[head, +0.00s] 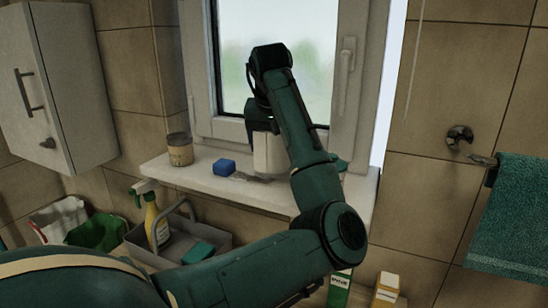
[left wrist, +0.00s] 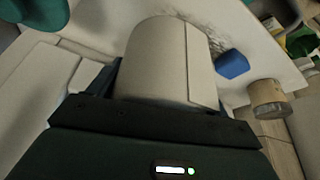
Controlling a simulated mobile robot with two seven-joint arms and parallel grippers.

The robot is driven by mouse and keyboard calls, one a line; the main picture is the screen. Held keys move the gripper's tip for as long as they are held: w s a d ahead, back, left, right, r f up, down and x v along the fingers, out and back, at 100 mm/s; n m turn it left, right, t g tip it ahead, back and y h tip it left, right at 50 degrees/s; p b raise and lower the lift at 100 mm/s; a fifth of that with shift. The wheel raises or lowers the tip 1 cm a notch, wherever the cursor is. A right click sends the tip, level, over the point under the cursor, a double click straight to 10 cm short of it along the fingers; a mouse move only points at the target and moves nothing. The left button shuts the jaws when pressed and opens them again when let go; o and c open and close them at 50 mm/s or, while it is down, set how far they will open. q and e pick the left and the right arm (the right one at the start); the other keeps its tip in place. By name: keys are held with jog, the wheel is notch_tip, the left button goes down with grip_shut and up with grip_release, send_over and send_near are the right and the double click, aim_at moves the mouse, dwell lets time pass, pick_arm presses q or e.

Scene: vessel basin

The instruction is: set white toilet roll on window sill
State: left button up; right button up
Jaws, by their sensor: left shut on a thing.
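The white toilet roll (head: 267,155) is over the window sill (head: 208,183), in front of the window. My left gripper (head: 265,130) is shut on the roll from above. My arm hides the roll's right side, and I cannot tell whether its base touches the sill. In the left wrist view the roll (left wrist: 160,55) sits between the fingers of the gripper (left wrist: 165,95), with the pale sill (left wrist: 262,50) behind it. My right gripper is not in view.
On the sill, a blue block (head: 224,167) lies left of the roll and a tan jar (head: 180,150) stands farther left. A grey flat patch (head: 248,178) is beside the roll. Below are a grey caddy (head: 215,240) and a spray bottle (head: 152,220). A teal towel (head: 515,220) hangs right.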

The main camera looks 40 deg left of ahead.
pick_arm(q)
jog(key=shift+f, duration=1.75)
jog(key=shift+f, duration=0.1)
jog(key=o, duration=1)
jog(key=v, duration=1.2)
jog(key=shift+w, duration=0.1)
